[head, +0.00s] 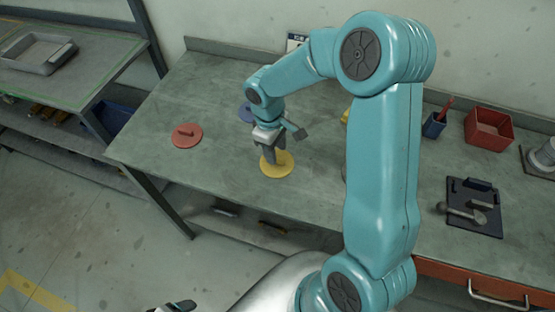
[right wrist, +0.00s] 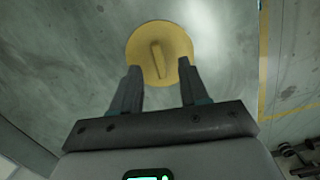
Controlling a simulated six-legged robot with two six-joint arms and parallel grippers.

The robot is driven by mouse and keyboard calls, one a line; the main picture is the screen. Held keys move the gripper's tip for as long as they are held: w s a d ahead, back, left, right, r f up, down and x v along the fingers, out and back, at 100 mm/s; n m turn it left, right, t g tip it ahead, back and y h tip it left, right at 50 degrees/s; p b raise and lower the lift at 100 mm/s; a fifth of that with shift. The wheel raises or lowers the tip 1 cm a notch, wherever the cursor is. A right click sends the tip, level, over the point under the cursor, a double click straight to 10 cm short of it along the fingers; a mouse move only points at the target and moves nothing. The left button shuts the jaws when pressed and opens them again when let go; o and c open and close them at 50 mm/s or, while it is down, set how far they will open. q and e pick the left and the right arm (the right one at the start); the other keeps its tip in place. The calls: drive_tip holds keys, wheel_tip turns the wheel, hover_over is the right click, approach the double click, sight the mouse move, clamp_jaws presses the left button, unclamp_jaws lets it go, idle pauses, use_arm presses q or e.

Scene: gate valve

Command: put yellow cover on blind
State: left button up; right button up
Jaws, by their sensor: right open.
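The yellow cover (head: 281,171) is a flat round disc with a raised bar handle, lying on the grey-green workbench. My right gripper (head: 272,158) is directly above it, pointing down. In the right wrist view the yellow cover (right wrist: 160,32) lies beyond the fingertips, its bar handle between the lines of the two fingers. The right gripper (right wrist: 160,80) is open and empty there. I cannot tell from these views whether the fingers touch the cover. I cannot pick out the blind with certainty.
A red disc (head: 187,135) lies left on the bench (head: 225,80); a blue disc (head: 246,112) is partly behind my arm. A yellow item (head: 345,117) is mostly hidden. Right are a blue cup (head: 433,127), red bin (head: 489,130), dark tool tray (head: 462,222) and grey fitting (head: 545,155).

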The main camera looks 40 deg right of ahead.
wheel_tip(320, 180, down, 3)
drive_tip(key=shift+r, duration=0.1)
drive_tip(key=shift+s+f, duration=0.1)
drive_tip(key=shift+f, duration=0.15)
clamp_jaws()
drive_tip(key=shift+d+r, duration=0.1)
drive_tip(key=shift+r, duration=0.05)
drive_tip(key=shift+w+r, duration=0.2)
drive_tip(key=shift+r, duration=0.05)
wheel_tip(320, 180, up, 19)
drive_tip(key=shift+s+r+b, duration=0.15)
drive_tip(key=shift+b, duration=0.3)
